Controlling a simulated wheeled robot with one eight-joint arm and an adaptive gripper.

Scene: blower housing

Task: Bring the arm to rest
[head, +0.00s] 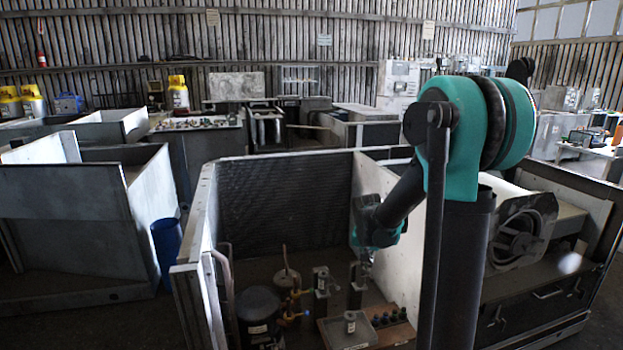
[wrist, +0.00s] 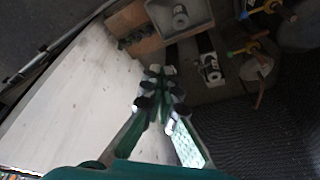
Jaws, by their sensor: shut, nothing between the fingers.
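My teal and dark arm rises at the right of the head view and bends down into the open metal unit (head: 207,225). My gripper (head: 366,262) hangs inside that unit, beside its pale inner partition (head: 430,235). In the wrist view my gripper (wrist: 160,85) shows its two green fingers drawn together at the tips, with nothing held. The pale partition also shows at the left of the wrist view (wrist: 75,105). The gripper appears above the unit's floor; the exact gap cannot be told.
Below are a grey tray (head: 347,329), a block with several dark knobs (head: 388,316), a black cylinder (head: 259,316) and copper pipes. The blower housing (head: 522,232) sits right of the partition. A dark finned panel (head: 285,200) closes the back. A blue bin (head: 167,250) stands left outside.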

